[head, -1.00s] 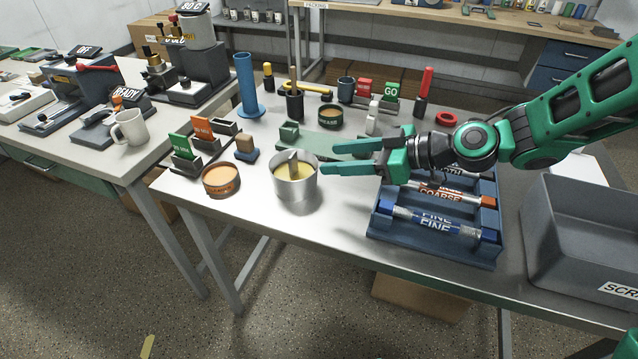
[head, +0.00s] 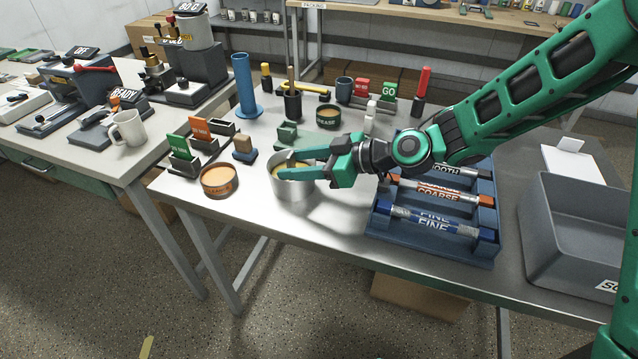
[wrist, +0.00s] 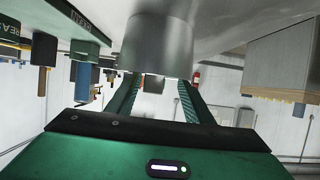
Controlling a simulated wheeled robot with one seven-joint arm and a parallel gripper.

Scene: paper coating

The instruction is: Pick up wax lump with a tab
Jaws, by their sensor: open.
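The yellow wax lump (head: 300,164) sits inside a grey metal pot (head: 292,192) near the front of the table. Its upright tab is mostly hidden by my fingers in the head view. My gripper (head: 284,164) is open, with its two green fingers lying over the mouth of the pot, one on the far side and one on the near side. In the wrist view the pot (wrist: 158,45) appears upside down, and its wall hides the fingertips of my gripper (wrist: 157,84). The wax and tab cannot be seen there. I cannot tell whether the fingers touch the tab.
A blue rack (head: 432,250) of labelled rollers lies close on the right, below my arm. A small green block (head: 287,133) and a grease tin (head: 328,116) are behind. A grey bin (head: 580,235) stands far right.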

